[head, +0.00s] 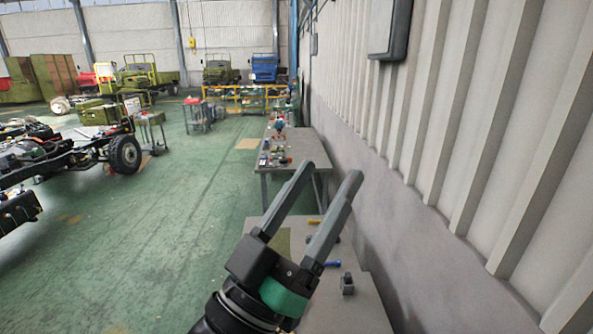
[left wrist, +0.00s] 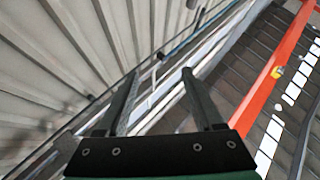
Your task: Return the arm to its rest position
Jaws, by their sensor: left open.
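My left gripper (head: 325,189) shows at the lower middle of the head view, raised in front of a grey workbench. Its two grey fingers point up and to the right, apart, with nothing between them. In the left wrist view the same gripper (left wrist: 158,85) has its fingers spread and empty, facing the ribbed wall and the roof structure. My right gripper is in neither view.
The near workbench (head: 340,300) holds a blue-handled tool (head: 331,263) and a small grey metal block (head: 347,284). A ribbed wall (head: 480,110) runs close along the right. A wheeled chassis frame (head: 75,152) stands at the left. Green floor (head: 190,210) between is clear.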

